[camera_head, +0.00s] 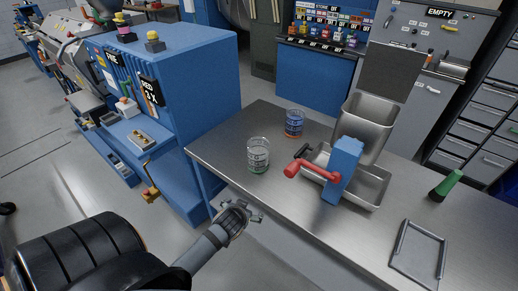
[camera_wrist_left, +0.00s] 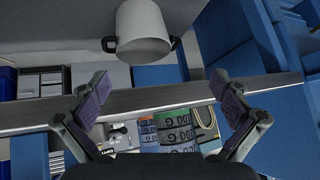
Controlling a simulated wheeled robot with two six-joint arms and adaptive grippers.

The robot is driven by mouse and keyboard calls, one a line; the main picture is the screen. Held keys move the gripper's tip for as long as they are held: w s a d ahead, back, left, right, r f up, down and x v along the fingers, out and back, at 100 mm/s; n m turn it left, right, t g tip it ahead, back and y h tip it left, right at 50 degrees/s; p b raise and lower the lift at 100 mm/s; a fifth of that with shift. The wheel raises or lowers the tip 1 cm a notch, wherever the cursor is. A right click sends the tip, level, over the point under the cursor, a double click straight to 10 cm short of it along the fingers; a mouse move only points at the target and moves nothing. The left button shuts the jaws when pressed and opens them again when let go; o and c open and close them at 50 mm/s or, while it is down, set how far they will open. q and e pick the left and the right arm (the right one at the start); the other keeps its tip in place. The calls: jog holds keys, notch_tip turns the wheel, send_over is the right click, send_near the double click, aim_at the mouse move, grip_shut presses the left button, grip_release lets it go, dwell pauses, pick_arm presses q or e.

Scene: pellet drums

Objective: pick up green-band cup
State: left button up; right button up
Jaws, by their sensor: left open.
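The green-band cup (camera_head: 258,155) is a clear beaker with a green band near its base. It stands upright on the metal bench near the bench's left end. My left gripper (camera_head: 241,214) is open and empty, just off the bench's near edge, below and a little left of the cup in the head view, and apart from it. My right gripper is not in view.
To the right are a blue block with a red handle (camera_head: 342,170) and metal trays (camera_head: 367,118). The steel bench edge (camera_wrist_left: 140,101) crosses the wrist view. A blue machine (camera_head: 190,95) stands left of the bench.

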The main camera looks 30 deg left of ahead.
pick_arm(q)
notch_tip(320, 180, up, 7)
jog(key=w+t, duration=0.1)
jog(key=w, duration=0.1)
jog(key=n+t, duration=0.2)
jog(key=t, duration=0.2)
send_near(255, 160)
jog(key=shift+w+d+f+y, duration=0.15)
jog(key=shift+w+f+y, duration=0.25)
jog(key=shift+w+f, duration=0.6)
jog(key=shift+w, duration=0.25)
jog(key=p+x, duration=0.1)
jog(key=x, duration=0.4)
jog(key=shift+w+a+r+p, duration=0.1)
jog(key=shift+w+a+p, duration=0.15)
jog(key=shift+w+p, duration=0.3)
jog(key=p+x, duration=0.1)
jog(key=x, duration=0.2)
jog(key=shift+w+a, duration=0.15)
jog(key=shift+a, duration=0.05)
jog(key=shift+w+f, duration=0.3)
jog(key=shift+f, duration=0.1)
jog(key=shift+s+r, duration=0.15)
jog(key=shift+s, duration=0.05)
jog(key=c, duration=1.4)
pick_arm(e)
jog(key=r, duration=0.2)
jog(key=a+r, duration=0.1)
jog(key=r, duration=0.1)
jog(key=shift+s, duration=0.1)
